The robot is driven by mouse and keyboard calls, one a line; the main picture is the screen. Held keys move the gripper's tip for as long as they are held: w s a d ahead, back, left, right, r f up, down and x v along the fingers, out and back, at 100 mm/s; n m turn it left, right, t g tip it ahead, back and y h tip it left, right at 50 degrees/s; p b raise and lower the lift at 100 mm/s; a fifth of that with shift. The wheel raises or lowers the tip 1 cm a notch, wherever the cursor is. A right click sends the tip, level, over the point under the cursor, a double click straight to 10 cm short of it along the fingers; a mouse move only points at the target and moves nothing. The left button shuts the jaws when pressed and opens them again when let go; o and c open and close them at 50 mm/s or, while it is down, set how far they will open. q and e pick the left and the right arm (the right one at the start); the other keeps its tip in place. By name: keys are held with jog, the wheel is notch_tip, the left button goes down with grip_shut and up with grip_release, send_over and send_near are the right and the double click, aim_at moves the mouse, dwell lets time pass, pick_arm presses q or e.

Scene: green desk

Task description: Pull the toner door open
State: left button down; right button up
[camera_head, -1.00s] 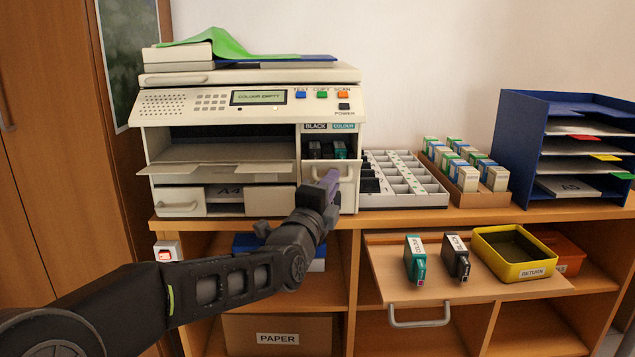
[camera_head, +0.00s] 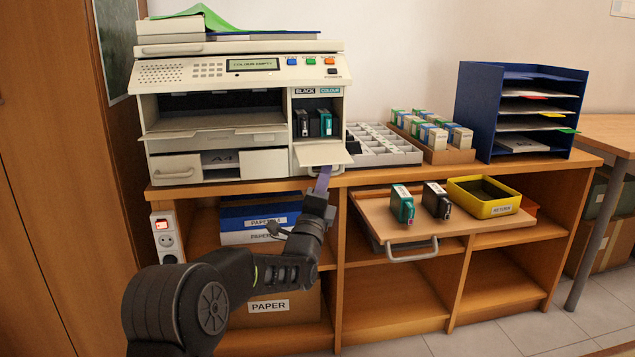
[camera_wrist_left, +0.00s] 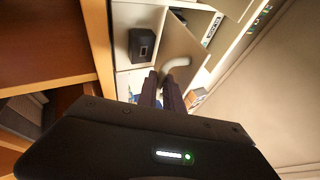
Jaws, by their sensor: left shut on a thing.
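The toner door (camera_head: 322,154) of the cream printer (camera_head: 235,72) is folded down and lies nearly level below the toner bay. Its pale curved handle (camera_wrist_left: 178,65) shows in the wrist view. My left gripper (camera_head: 322,180) is at the door's front edge, with its purple-grey fingers (camera_wrist_left: 161,90) shut on the handle. The fingers hide part of the handle. In the open bay, a black cartridge (camera_head: 302,123) and a teal-labelled colour cartridge (camera_head: 325,122) stand upright under the BLACK and COLOUR labels. The printer display reads "COLOUR EMPTY". My right gripper is out of view.
A pulled-out shelf (camera_head: 385,215) holds two loose cartridges, a teal one (camera_head: 402,205) and a black one (camera_head: 437,200), beside a yellow RETURN tray (camera_head: 484,208). A grey divided tray (camera_head: 385,153) stands close right of the door. A blue paper rack (camera_head: 470,110) stands farther right.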

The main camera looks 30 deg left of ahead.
pick_arm(q)
jog(key=shift+a+f, duration=0.1)
jog(key=shift+a, duration=0.1)
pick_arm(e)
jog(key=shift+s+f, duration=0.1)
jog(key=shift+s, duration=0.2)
pick_arm(q)
jog(key=c, duration=1.7)
grip_release()
jog(key=shift+c, duration=0.2)
jog(key=shift+d, duration=0.1)
jog(key=p+v, duration=0.1)
jog(key=v, duration=0.6)
jog(key=shift+s+f+p, duration=0.3)
jog(key=shift+p, duration=0.05)
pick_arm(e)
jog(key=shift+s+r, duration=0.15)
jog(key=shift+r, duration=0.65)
